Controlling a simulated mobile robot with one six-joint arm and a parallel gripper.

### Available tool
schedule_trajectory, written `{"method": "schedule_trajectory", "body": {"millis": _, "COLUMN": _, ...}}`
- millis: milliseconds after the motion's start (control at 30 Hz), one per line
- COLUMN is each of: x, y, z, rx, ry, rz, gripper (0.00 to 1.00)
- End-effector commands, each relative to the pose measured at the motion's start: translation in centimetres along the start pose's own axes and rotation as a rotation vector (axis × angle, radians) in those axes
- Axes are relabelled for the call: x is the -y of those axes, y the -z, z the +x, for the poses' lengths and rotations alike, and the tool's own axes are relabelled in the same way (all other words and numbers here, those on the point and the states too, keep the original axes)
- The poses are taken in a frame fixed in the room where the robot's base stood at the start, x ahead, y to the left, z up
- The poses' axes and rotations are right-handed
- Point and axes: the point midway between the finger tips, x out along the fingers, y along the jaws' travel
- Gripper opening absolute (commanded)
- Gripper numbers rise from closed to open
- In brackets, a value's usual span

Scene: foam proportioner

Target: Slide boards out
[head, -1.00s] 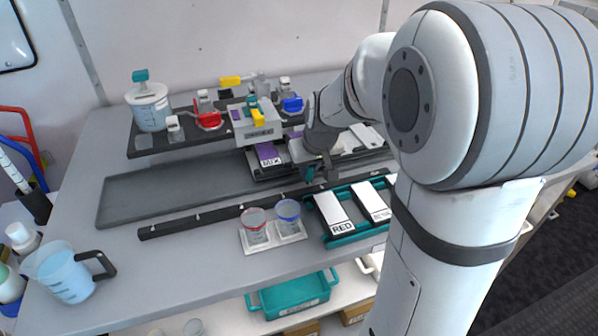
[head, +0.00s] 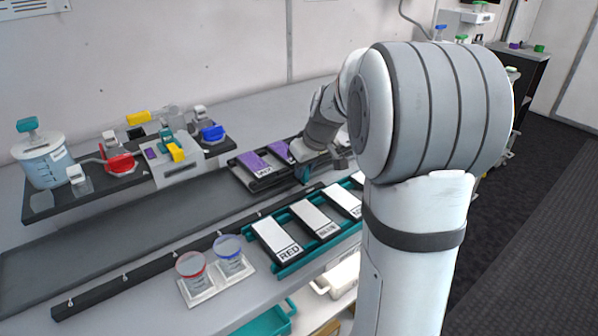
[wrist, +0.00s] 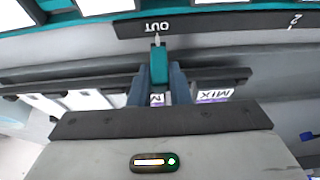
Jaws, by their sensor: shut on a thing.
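My gripper (wrist: 158,95) is shut on a small teal handle (wrist: 158,65). In the head view the gripper is partly hidden by my wrist, and the teal handle (head: 302,174) shows below it. Boards with purple ends (head: 278,150), one marked MIX, lie on a dark carriage (head: 262,186) beside the handle. MIX labels (wrist: 215,95) also show upside down in the wrist view. The carriage sits right of the white dispenser head (head: 180,160), clear of it. In the wrist view the handle is beside the OUT label on the black rail (wrist: 205,24).
A teal rack (head: 285,270) with white boards, including RED (head: 275,240), stands in front. Two cups (head: 192,268), (head: 229,248) stand left of it. A long dark track (head: 120,220) lies bare at left. A jug (head: 40,160) and valves stand at the back left.

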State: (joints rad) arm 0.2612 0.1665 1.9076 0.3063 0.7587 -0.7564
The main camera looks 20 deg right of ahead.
Motion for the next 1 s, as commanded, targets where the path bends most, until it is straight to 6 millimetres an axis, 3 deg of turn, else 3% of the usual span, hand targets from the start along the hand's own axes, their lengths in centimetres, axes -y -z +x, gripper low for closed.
{"method": "schedule_trajectory", "body": {"millis": 300, "x": -0.2, "y": 0.2, "z": -0.1, "rx": -0.003, "ry": -0.007, "rz": -0.005, "gripper": 0.0}}
{"method": "schedule_trajectory", "body": {"millis": 333, "x": -0.2, "y": 0.2, "z": -0.1, "rx": -0.003, "ry": -0.007, "rz": -0.005, "gripper": 0.17}}
{"method": "schedule_trajectory", "body": {"millis": 600, "x": 0.0, "y": 0.2, "z": 0.0, "rx": -0.003, "ry": -0.004, "rz": -0.007, "gripper": 0.38}}
{"method": "schedule_trajectory", "body": {"millis": 867, "x": 0.1, "y": 0.3, "z": -0.2, "rx": -0.003, "ry": -0.002, "rz": -0.008, "gripper": 0.38}}
{"method": "schedule_trajectory", "body": {"millis": 1000, "x": 0.1, "y": 0.3, "z": -1.9, "rx": -0.006, "ry": -0.004, "rz": -0.008, "gripper": 0.38}}
